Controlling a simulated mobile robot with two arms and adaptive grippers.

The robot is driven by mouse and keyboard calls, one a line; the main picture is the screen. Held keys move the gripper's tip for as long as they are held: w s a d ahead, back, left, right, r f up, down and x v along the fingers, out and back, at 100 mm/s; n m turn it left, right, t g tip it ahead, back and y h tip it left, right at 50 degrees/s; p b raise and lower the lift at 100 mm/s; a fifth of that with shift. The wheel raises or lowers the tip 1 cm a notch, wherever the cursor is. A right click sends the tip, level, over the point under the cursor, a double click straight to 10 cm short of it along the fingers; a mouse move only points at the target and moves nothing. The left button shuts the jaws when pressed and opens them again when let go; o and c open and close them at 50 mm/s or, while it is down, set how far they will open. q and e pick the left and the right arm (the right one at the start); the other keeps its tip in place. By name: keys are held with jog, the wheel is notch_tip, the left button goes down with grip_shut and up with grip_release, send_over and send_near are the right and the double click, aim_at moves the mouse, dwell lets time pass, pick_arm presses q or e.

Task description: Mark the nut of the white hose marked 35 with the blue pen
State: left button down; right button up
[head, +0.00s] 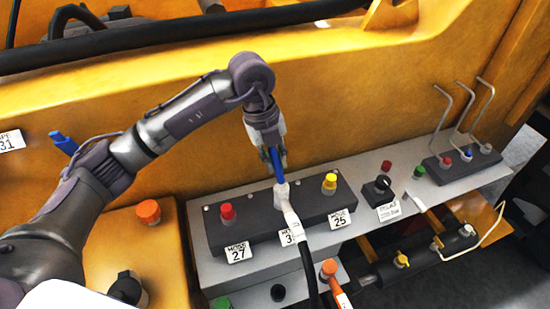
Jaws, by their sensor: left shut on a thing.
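My left gripper (271,152) is shut on the blue pen (277,166), held tip down over the middle of the dark block. The pen's lower end meets the top of the white nut (282,193) in this view; I cannot tell whether it touches. The white hose end (292,219) runs down from the nut into a black hose (308,265). It partly covers a tag (287,238) on which only a 3 reads, so the 35 is not confirmed. No mark shows on the nut. My right gripper is not in view.
The dark block (258,224) carries a red cap (227,212) by tag 27 and a yellow cap (329,183) by tag 25. An orange hose end (330,270) stands in front. Bent metal levers (459,115) rise at right. A yellow wall (330,90) stands behind.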

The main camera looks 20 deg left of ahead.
pick_arm(q)
jog(key=shift+f+b, duration=0.4)
jog(key=shift+f, duration=0.15)
dwell(1.3)
jog(key=shift+d+p+v, duration=0.25)
jog(key=shift+p+v, duration=0.5)
jog(key=shift+v, duration=0.4)
jog(key=shift+d+p+v, duration=0.25)
jog(key=shift+p+v, duration=0.45)
jog(key=shift+v, duration=0.5)
jog(key=shift+d+p+v, duration=0.25)
jog(key=shift+p+v, duration=0.5)
jog(key=shift+v, duration=0.4)
jog(key=shift+r, duration=0.15)
